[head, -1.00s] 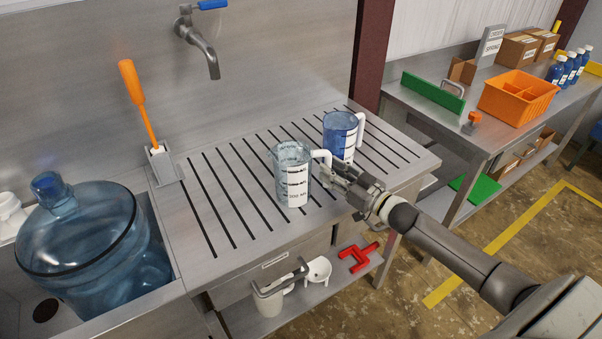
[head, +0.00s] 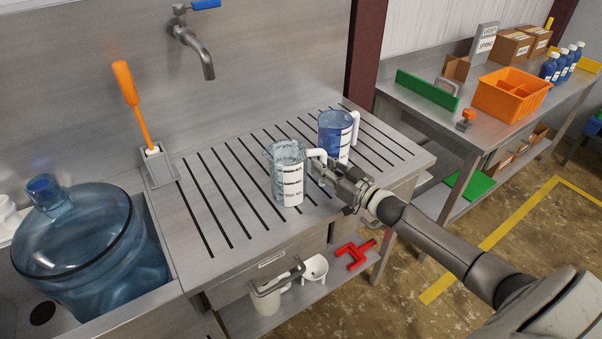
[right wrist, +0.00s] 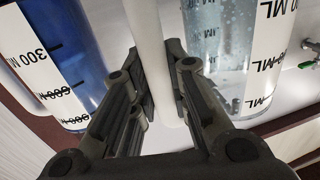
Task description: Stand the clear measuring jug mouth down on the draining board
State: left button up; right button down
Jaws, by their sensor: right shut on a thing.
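The clear measuring jug (head: 289,180) is over the front middle of the grooved draining board (head: 225,190), mouth up and roughly upright. I cannot tell whether its base touches the board. My right gripper (head: 322,166) is shut on its white handle, to the right of the jug. In the right wrist view the fingers (right wrist: 158,105) close around the white handle (right wrist: 146,45), with the clear jug's wall (right wrist: 225,50) to the right. My left gripper is not in view.
A blue-tinted jug (head: 336,137) with a white handle stands close behind, on the board. An orange-handled brush (head: 131,95) stands in a holder at the left. A large blue water bottle (head: 88,250) sits in the sink. The board's left part is clear.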

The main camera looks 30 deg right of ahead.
aim_at(326, 159)
jog(key=shift+r, duration=0.1)
jog(key=shift+r, duration=0.45)
jog(key=shift+s+a+r+b, duration=0.15)
jog(key=shift+r+b, duration=0.35)
jog(key=shift+r, duration=0.65)
jog(key=s+a+r+b, duration=0.1)
jog(key=s+a+r, duration=0.5)
jog(key=s+r, duration=0.5)
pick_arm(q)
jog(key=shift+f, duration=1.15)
pick_arm(e)
jog(key=s+a+f+m+h, duration=0.3)
jog(key=s+a+f+h, duration=0.2)
jog(key=s+a+f, duration=0.5)
jog(key=shift+s+a+f+t, duration=0.3)
jog(key=shift+s+a+f, duration=0.1)
jog(key=shift+s+a, duration=0.95)
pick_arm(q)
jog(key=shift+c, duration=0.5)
